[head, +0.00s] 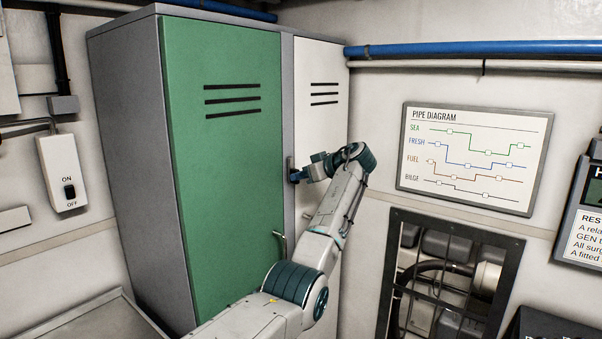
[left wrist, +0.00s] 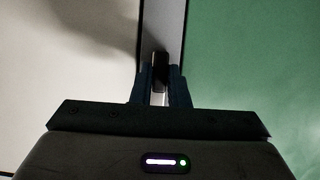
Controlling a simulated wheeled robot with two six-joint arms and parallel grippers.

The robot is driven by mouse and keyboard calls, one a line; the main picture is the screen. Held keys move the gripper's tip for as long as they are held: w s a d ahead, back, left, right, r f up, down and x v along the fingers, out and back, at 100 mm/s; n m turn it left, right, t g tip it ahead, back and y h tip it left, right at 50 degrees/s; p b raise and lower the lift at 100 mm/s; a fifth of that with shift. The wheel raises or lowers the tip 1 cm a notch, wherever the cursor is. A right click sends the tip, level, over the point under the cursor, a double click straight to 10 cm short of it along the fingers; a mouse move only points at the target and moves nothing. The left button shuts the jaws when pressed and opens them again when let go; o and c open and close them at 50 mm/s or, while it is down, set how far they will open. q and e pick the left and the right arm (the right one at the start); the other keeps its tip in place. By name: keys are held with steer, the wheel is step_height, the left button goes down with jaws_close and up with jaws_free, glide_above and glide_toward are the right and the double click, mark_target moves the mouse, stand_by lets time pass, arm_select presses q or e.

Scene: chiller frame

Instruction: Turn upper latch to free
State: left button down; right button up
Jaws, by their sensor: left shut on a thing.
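The upper latch (head: 291,168) is a small dark piece on the grey strip between the green door (head: 225,210) and the white door (head: 322,90) of the tall cabinet. My left gripper (head: 298,175) reaches it from the right and is shut on it. In the left wrist view the dark latch (left wrist: 160,68) stands upright between the two fingers (left wrist: 160,88), in line with the grey strip. My right gripper is not in view.
A pipe diagram board (head: 473,158) and a barred opening (head: 452,275) are on the right wall. A switch box (head: 62,172) is on the left wall. Blue pipes (head: 480,48) run above.

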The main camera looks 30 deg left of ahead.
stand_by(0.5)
arm_select(q)
steer(key=c, duration=1.4)
jaws_free()
steer(key=b+v, duration=0.4)
steer(key=v, duration=0.6)
steer(key=shift+d, duration=0.35)
steer(key=shift+r, duration=0.15)
